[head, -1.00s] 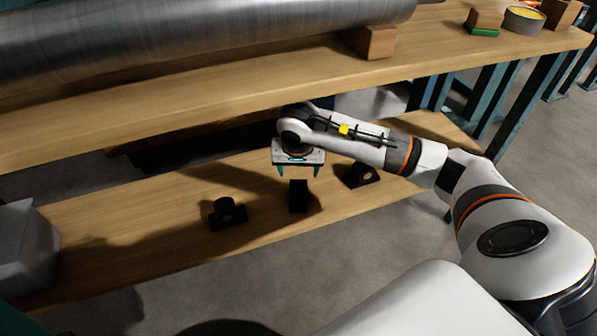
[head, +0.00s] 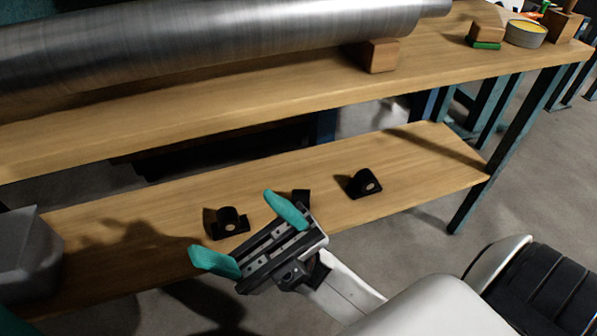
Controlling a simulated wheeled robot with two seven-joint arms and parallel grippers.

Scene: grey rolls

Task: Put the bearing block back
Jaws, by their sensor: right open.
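Three black bearing blocks sit on the lower wooden shelf (head: 420,160). The left block (head: 227,224) has a round housing on a flat base. The middle block (head: 303,196) is partly hidden behind a finger of my right gripper. My left gripper is not in view.
A large grey metal roll (head: 220,35) lies on the upper bench top (head: 200,118), against a wooden chock (head: 380,56). A grey bin (head: 28,255) stands at the lower shelf's left end. A tin (head: 525,33) and wooden block (head: 487,28) are at the far right.

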